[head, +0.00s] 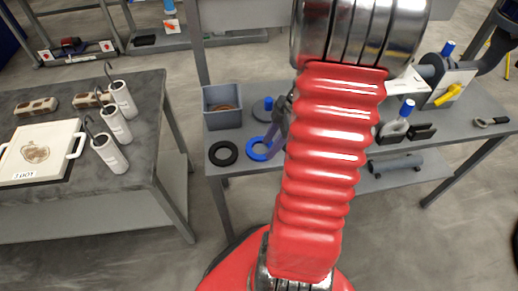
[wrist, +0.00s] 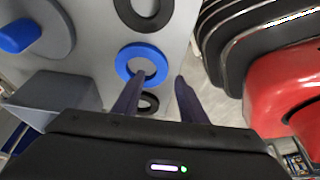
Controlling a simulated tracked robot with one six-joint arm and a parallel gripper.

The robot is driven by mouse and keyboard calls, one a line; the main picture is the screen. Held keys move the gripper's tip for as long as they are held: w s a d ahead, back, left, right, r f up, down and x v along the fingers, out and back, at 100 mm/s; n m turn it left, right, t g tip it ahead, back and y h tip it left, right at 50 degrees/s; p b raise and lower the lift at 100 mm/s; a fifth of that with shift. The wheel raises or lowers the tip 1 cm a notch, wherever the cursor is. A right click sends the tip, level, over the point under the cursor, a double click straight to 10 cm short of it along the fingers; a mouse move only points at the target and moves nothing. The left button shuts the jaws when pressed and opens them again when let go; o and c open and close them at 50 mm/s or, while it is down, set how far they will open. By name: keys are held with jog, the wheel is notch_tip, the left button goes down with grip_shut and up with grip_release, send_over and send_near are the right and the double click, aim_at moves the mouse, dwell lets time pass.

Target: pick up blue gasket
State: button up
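The blue gasket (wrist: 121,62) is a flat ring lying on the grey bench top. In the head view it (head: 252,154) lies near the bench's front edge, left of my red arm, which hides part of the area. My gripper (wrist: 160,76) is open, with its two dark fingers apart and nothing between them that I can see held. In the wrist view the left fingertip overlaps the lower right of the ring and its hole; the right fingertip is outside the ring to the right. I cannot tell whether the fingertip touches it.
A black ring (head: 223,153) lies left of the blue gasket. A grey bin (head: 222,115) and a blue-knobbed disc (head: 263,110) stand behind. In the wrist view, black rings lie above (wrist: 143,18) and below the blue one. A side table (head: 60,90) holds white cylinders.

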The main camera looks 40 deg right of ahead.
aim_at(263, 156)
jog(key=x, duration=0.4)
jog(key=shift+c, duration=0.2)
dwell(0.3)
grip_shut()
